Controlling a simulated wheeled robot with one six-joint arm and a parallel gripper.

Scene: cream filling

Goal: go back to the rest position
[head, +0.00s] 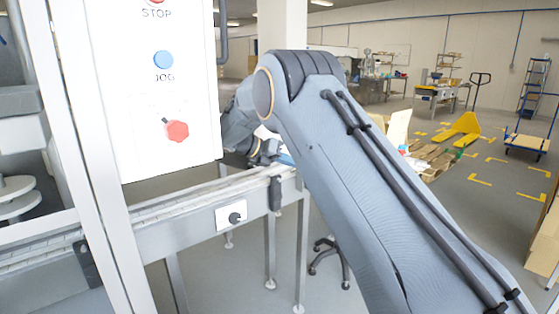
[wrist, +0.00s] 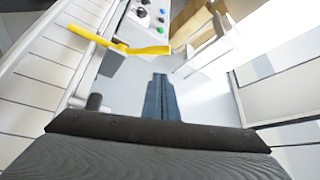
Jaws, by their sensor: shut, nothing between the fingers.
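My gripper (wrist: 160,78) shows in the wrist view as two dark fingers pressed together, pointing up the picture with nothing between them. In the head view my arm crosses the middle of the picture and bends at its elbow. Its far end is mostly hidden behind the white control panel (head: 160,90) and my own arm, so the fingertips do not show clearly there. The panel carries a STOP label, a blue JOG button (head: 163,60) and a red knob (head: 176,130).
A conveyor (head: 190,209) with a small knob box (head: 231,216) runs below the panel. In the wrist view a yellow bar (wrist: 148,50) stands near a panel with buttons (wrist: 146,14). A yellow pallet truck (head: 462,129) and open floor lie to the right.

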